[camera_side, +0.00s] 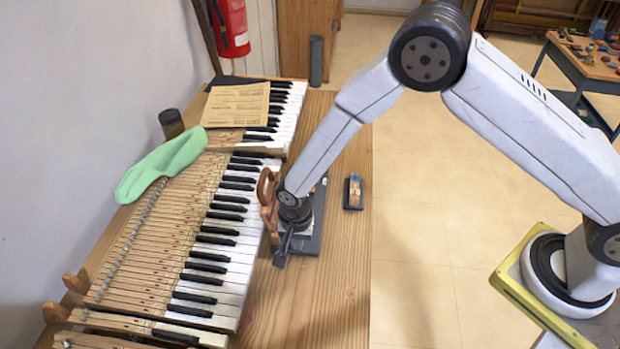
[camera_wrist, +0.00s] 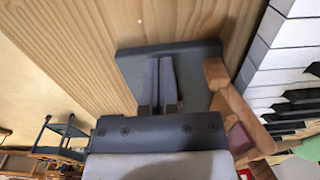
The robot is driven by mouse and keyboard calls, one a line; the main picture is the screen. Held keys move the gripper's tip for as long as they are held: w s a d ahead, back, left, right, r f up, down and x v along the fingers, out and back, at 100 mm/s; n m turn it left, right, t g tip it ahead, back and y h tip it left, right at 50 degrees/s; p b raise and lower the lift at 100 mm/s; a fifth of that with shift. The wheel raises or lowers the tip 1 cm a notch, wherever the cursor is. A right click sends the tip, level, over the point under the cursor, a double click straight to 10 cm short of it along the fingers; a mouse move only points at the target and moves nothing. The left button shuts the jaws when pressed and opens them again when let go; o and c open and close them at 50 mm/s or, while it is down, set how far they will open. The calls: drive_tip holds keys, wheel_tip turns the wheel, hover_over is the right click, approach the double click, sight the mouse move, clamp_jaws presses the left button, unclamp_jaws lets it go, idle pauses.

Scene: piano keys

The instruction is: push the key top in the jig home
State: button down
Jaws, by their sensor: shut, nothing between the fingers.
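The jig is a dark grey base plate (camera_side: 318,215) on the wooden bench beside the keyboard, with a brown wooden piece (camera_side: 267,192) on its keyboard side. In the wrist view, the plate (camera_wrist: 128,68) lies beyond my fingers and the wooden piece (camera_wrist: 238,112) stands to the right. My gripper (camera_side: 283,252) is over the jig, pointing down. In the wrist view, its two grey fingers (camera_wrist: 167,62) are together, with nothing seen between them. I cannot make out the key top; my gripper covers much of the jig. Whether the fingertips touch anything is unclear.
The piano keyboard (camera_side: 232,250) runs along the jig's left, with a green cloth (camera_side: 160,165) and a paper sheet (camera_side: 236,104) on it. A small dark block with a wood-and-blue top (camera_side: 353,192) stands right of the jig. The bench front (camera_side: 320,310) is clear.

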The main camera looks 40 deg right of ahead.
drive_tip(key=shift+w+d, duration=0.35)
idle(1.1)
drive_tip(key=shift+s+a, duration=0.45)
drive_tip(key=shift+r, duration=0.1)
idle(0.3)
wheel_tip(320, 180, up, 7)
idle(1.1)
drive_tip(key=shift+d, duration=0.1)
